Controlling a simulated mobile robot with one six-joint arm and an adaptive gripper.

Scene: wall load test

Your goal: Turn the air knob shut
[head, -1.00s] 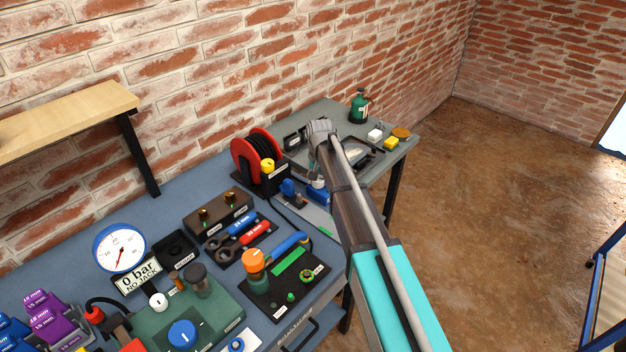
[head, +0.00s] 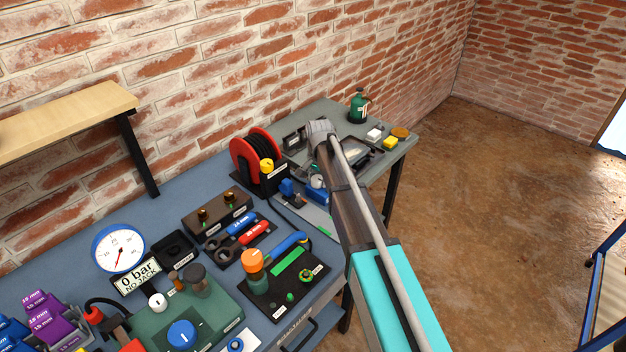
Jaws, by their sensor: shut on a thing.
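My gripper (head: 317,168) points down at the far right part of the blue bench, at the left edge of my dark forearm, which covers much of it. It is shut at a small blue fitting (head: 317,196) with a pale round part on it. The air knob is hidden by my gripper and forearm, so its angle cannot be told.
A red hose reel (head: 252,155) with a yellow end piece (head: 267,166) stands left of my gripper. A blue vice-like tool (head: 287,187) is close by. A grey side table (head: 400,152) holds a green bottle (head: 358,106) and small blocks. The wall is behind.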

